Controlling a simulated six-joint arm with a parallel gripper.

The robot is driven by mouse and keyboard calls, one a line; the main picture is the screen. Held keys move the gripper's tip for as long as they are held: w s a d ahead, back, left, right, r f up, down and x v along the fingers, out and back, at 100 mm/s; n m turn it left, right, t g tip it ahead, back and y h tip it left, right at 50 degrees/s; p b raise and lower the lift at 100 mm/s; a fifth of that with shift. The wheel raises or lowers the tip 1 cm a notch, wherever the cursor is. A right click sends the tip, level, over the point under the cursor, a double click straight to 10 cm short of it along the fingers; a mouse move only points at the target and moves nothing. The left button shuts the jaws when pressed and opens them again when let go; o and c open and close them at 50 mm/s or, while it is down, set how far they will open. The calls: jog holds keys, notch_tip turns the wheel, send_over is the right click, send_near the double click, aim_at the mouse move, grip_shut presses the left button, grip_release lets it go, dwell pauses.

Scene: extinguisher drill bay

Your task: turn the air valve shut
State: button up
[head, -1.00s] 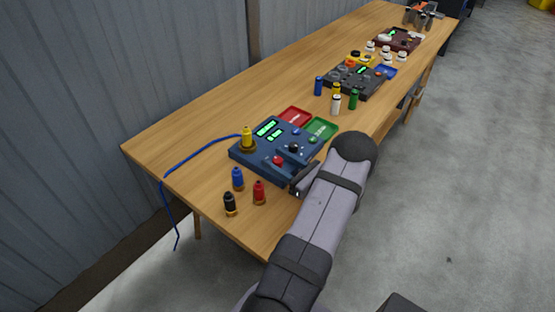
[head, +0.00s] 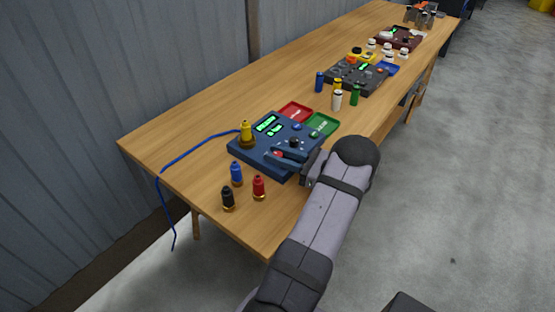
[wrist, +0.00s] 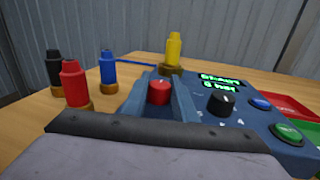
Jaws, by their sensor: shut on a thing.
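A blue control box (head: 246,153) sits on the near part of the wooden table. Its red knob (head: 278,154), likely the air valve, also shows in the wrist view (wrist: 159,92). My gripper (head: 284,159) reaches over the box from the right, and its two fingers (wrist: 160,99) stand on either side of the red knob, shut on it. The fingers hide part of the knob. A black knob (wrist: 221,103) sits to its right in the wrist view, apart from the fingers. Lit green displays (wrist: 222,82) lie behind, their writing hard to read.
A yellow bottle (head: 246,132) stands at the box's corner, by a blue hose (head: 195,151). Blue (head: 236,173), red (head: 258,187) and black (head: 228,198) bottles stand in front. Red (head: 295,112) and green (head: 322,124) trays lie behind.

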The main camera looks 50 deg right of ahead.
jog(key=o, duration=1)
jog(key=shift+o, duration=0.2)
jog(key=shift+b+v, duration=0.85)
jog(key=shift+v, duration=2.85)
jog(key=shift+w+a+r, duration=0.1)
